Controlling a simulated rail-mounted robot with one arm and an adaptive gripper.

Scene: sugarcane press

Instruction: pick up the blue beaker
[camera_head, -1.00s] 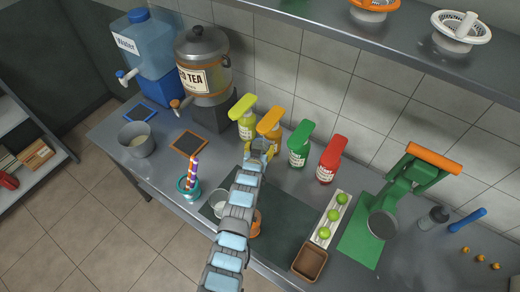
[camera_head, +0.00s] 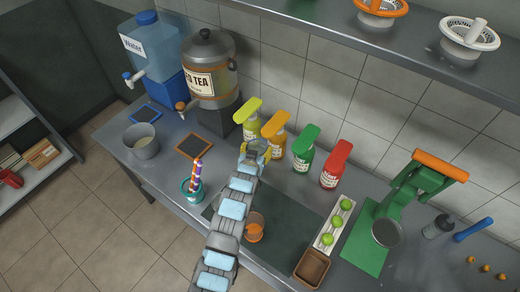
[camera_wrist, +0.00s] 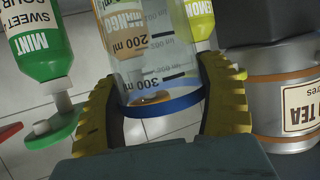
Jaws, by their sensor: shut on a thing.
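My gripper (camera_wrist: 165,108) is shut on the blue beaker (camera_wrist: 165,80), a clear measuring beaker with a blue band at its near end. In the wrist view the yellow, ridged fingers press on both sides of it, and its volume marks show. In the head view my gripper (camera_head: 256,155) is in front of the yellow and orange bottles. The beaker is hard to make out there, and I cannot tell its height over the counter.
Yellow (camera_head: 247,120), orange (camera_head: 274,133), green (camera_head: 302,152) and red (camera_head: 334,168) syrup bottles stand behind my gripper. An orange beaker (camera_head: 255,232) stands right of my arm on the dark mat (camera_head: 290,235). A tea dispenser (camera_head: 210,75) stands at left.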

